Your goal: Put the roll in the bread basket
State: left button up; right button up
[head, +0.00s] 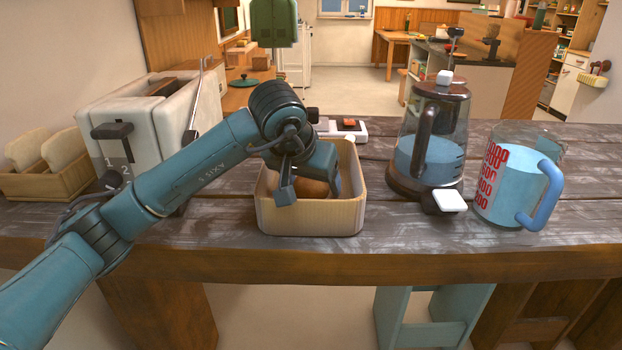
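The bread basket (312,220) is a light wooden, open-topped box near the table's front edge in the head view. The brown roll (314,188) shows low inside the basket, partly hidden by my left gripper. My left gripper (306,190) reaches down into the basket from above, with its fingers apart on either side of the roll's visible part. Whether the fingers press on the roll cannot be told. My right gripper is not in view.
A white toaster (140,125) and a wooden holder with bread slices (42,165) stand left. A glass coffee pot (428,140) and a measuring jug (515,180) with a blue handle stand right. A small scale-like item (350,128) lies behind the basket.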

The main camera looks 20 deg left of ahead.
pick_arm(q)
jog(key=shift+o, duration=0.8)
jog(key=shift+r, duration=0.1)
jog(key=shift+r, duration=0.25)
jog(key=v, duration=1.1)
jog(key=shift+s+r, duration=0.25)
jog(key=shift+r, duration=0.05)
